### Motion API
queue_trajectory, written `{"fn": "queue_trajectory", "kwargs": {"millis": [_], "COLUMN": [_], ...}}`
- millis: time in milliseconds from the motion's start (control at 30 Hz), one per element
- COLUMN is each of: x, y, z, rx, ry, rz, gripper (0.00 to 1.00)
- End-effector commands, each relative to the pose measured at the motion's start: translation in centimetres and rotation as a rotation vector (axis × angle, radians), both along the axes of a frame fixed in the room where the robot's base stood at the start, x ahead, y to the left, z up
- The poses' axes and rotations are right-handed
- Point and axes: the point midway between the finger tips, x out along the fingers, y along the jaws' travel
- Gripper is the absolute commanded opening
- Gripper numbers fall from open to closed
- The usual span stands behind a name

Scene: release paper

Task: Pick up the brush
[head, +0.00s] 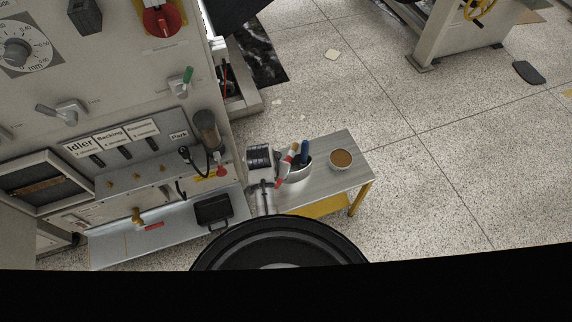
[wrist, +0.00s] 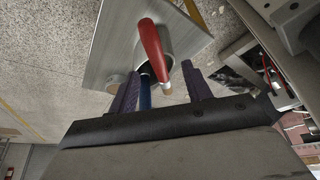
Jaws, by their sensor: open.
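A metal cup (head: 299,174) stands on a small grey table (head: 322,187) in the head view and holds a red-and-white handled tool (head: 286,165) and a blue-handled tool (head: 305,152). I cannot tell for sure which one is the brush; no bristles show. In the wrist view my gripper (wrist: 160,70) is open, its two dark fingers apart. The red handle (wrist: 151,45) and the blue handle (wrist: 145,95) show in the gap between the fingers, with the cup (wrist: 172,45) behind. Whether the fingers touch either handle is unclear. My gripper is not clearly seen in the head view.
A bowl with brown contents (head: 341,159) stands right of the cup. The speckled floor right is mostly clear.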

Motion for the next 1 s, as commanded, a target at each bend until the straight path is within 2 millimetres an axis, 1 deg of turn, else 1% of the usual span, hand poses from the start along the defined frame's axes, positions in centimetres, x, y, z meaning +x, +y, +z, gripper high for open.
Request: {"fn": "queue_trajectory", "kwargs": {"millis": [233, 400, 500, 600, 800, 833, 1000], "x": [0.5, 1.0, 1.4, 1.6, 1.6, 1.6, 1.6], "y": [-0.5, -1.3, -1.5, -1.6, -1.5, -1.5, -1.5], "z": [-1.7, -4.1, -5.1, -5.6, -5.7, -5.7, -5.7], "rx": [0.000, 0.000, 0.001, 0.001, 0.001, 0.001, 0.000], "ry": [0.001, 0.001, 0.000, -0.003, -0.003, -0.003, -0.002], "rz": [0.000, 0.001, 0.000, 0.001, 0.001, 0.001, 0.002], "gripper": [0.49, 0.49, 0.49, 0.49, 0.49, 0.48, 0.26]}}
